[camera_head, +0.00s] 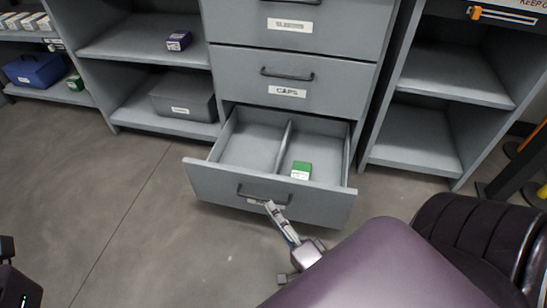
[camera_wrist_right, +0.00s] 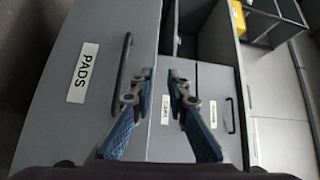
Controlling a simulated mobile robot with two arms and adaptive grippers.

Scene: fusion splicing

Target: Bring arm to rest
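In the head view my right gripper (camera_head: 271,207) reaches up from below to the front of the open bottom drawer (camera_head: 225,189), by its dark handle (camera_head: 250,194), and covers part of its label. In the right wrist view my right gripper (camera_wrist_right: 163,76) has its two blue-padded fingers apart with nothing between them. The handle (camera_wrist_right: 121,75) of the drawer labelled PADS (camera_wrist_right: 83,72) shows just left of the left finger; whether they touch, I cannot tell. My left gripper is not in view; only a dark part of my left arm shows at the lower left.
The open drawer has two compartments; a green box (camera_head: 301,170) lies in the right one. Above it is a closed CAPS drawer (camera_head: 335,95). Shelves (camera_head: 412,138) flank the cabinet. Floor (camera_head: 135,210) at left is clear.

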